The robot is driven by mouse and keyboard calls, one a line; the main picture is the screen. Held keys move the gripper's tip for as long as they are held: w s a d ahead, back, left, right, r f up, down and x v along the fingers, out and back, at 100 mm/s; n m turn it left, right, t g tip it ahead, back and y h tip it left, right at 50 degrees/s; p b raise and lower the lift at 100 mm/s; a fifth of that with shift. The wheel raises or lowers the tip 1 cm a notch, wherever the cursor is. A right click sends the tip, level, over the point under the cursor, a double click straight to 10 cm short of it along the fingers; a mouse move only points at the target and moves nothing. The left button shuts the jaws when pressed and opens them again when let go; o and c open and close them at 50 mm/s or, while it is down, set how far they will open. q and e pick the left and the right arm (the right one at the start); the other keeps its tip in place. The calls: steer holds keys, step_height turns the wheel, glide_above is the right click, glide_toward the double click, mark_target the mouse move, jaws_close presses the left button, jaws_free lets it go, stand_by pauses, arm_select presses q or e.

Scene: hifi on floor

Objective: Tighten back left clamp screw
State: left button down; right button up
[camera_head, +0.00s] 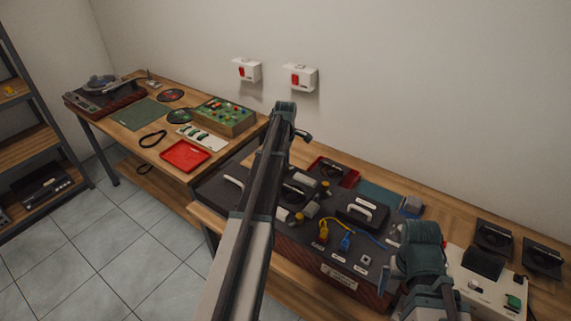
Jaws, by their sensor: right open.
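A dark hi-fi unit (300,255) with a wood-brown front stands on the right bench. Small yellowish knobs, one nearer (299,216) and one farther back (326,183), sit on its top. I cannot tell which small part is the back left clamp screw; my left arm (258,205) crosses in front of the unit's left part and hides some of it.
Yellow and blue plugs (346,242) with cables stand on the unit. A cream device (490,290) and black pieces (493,236) lie to the right. Tiled floor at left is clear.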

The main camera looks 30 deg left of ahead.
arm_select(q)
steer(key=shift+m, duration=0.4)
steer(key=m, duration=0.4)
steer(key=shift+m, duration=0.3)
steer(key=m, duration=1.6)
steer(key=shift+m, duration=0.5)
steer(key=c, duration=0.6)
jaws_free()
